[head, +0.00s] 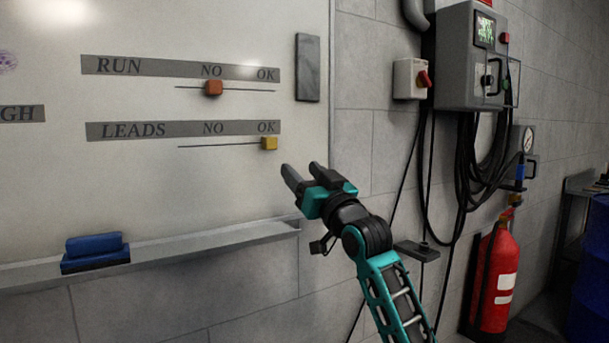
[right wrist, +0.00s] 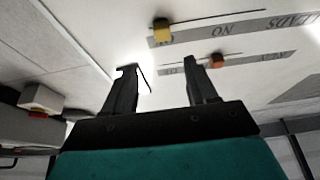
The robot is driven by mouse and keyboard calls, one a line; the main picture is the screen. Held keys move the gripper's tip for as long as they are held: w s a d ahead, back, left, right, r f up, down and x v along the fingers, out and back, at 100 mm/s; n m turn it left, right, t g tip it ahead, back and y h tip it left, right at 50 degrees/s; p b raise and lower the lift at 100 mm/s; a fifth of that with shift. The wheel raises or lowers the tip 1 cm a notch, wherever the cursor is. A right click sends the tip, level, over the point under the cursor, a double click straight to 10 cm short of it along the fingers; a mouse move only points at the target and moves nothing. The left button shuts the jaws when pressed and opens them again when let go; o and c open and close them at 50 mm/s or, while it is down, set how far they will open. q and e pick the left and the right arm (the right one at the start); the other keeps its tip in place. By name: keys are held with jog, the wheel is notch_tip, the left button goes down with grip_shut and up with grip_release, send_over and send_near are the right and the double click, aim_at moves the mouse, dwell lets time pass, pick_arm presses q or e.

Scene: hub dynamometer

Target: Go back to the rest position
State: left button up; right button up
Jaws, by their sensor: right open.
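My right gripper (head: 302,173) is raised in front of the lower right part of the whiteboard (head: 200,195). Its two dark fingers are apart with nothing between them, and they also show in the right wrist view (right wrist: 160,80). The yellow slider (head: 269,143) of the LEADS row sits under OK, just above and left of the fingers and apart from them. The orange slider (head: 213,88) of the RUN row sits under NO. Both sliders also show in the right wrist view, yellow (right wrist: 162,32) and orange (right wrist: 217,61). My left gripper is not in view.
A tray ledge (head: 215,238) with a blue eraser (head: 95,250) runs below the board. To the right are a red-knobbed switch box (head: 411,79), a grey control cabinet (head: 468,60), hanging black cables (head: 478,165) and a red fire extinguisher (head: 496,275).

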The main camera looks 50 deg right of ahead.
dwell(0.3)
